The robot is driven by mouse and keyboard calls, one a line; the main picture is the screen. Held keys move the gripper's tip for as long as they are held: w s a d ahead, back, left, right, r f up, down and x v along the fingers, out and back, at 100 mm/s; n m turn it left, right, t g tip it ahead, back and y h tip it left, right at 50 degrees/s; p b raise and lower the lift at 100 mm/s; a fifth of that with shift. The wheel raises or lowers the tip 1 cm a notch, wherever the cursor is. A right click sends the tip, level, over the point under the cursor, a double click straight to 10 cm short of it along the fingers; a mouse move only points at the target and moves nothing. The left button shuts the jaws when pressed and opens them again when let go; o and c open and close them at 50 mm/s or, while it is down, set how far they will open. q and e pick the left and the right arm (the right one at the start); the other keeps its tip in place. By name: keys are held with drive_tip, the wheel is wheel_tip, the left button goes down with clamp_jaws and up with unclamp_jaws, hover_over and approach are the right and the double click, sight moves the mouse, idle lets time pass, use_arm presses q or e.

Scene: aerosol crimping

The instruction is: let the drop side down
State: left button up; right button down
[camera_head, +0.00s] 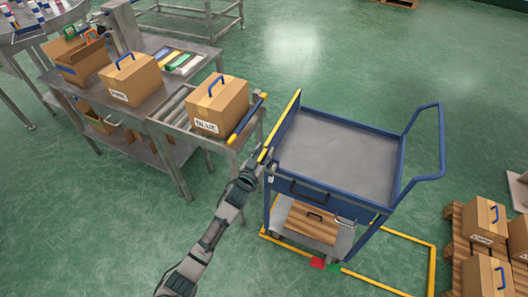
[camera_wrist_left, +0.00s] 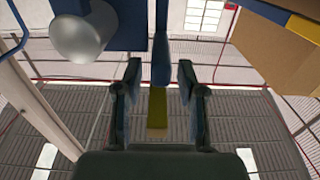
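The blue cart (camera_head: 338,150) has a grey top tray. Its drop side (camera_head: 284,122), a blue panel with a yellow top edge, stands up along the cart's left side. My left gripper (camera_head: 266,158) is at the near end of this side. In the left wrist view, the gripper's two fingers (camera_wrist_left: 158,78) are apart, with a narrow blue and yellow piece (camera_wrist_left: 160,62), apparently the drop side, between them. Gaps show on both sides of it, so the fingers do not look closed on it. My right gripper is not in view.
A roller conveyor (camera_head: 182,108) beside the cart carries a box labelled BLUE (camera_head: 218,104), with a blue and yellow bar (camera_head: 246,119) at its end. More boxes stand on the bench at left and on a pallet (camera_head: 455,250) at right. Yellow floor tape (camera_head: 434,262) surrounds the cart.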

use_arm(q)
clamp_jaws()
